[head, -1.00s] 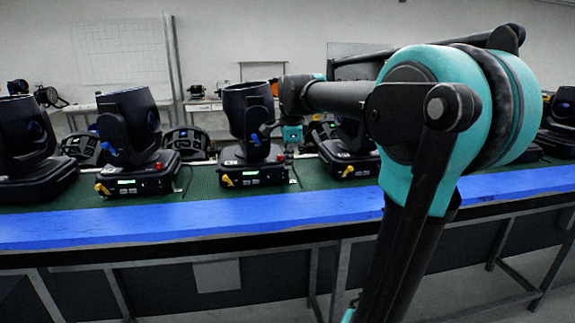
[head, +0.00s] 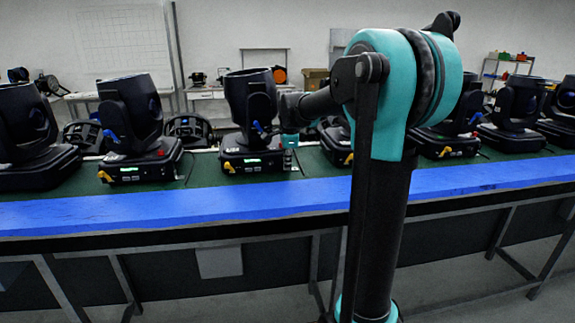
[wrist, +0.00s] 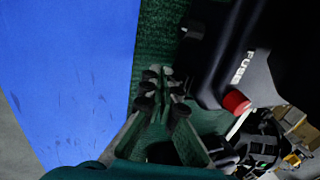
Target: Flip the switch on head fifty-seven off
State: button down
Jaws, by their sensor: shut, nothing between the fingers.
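A row of black moving-head lights stands on the green bench top; no number fifty-seven is legible. My gripper (head: 289,141) is beside the right side of one head (head: 250,112), whose base has a lit green display and a yellow tag. In the wrist view my gripper (wrist: 163,88) is shut and empty, its fingers over the green mat. To its right is a black base (wrist: 222,62) with white "FUSE" lettering and a red knob-like part (wrist: 236,102), apart from the fingers. Whether this red part is the switch, I cannot tell.
A blue strip (head: 150,213) runs along the bench front; it fills the left of the wrist view. Neighbouring heads (head: 130,125) stand on both sides. My arm hides part of the head to the right. Cables and small parts lie beyond the red part.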

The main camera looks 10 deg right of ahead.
jog(key=shift+w+f+t, duration=0.2)
jog(key=shift+t, duration=0.4)
jog(key=shift+w+r, duration=0.1)
jog(key=shift+r, duration=0.8)
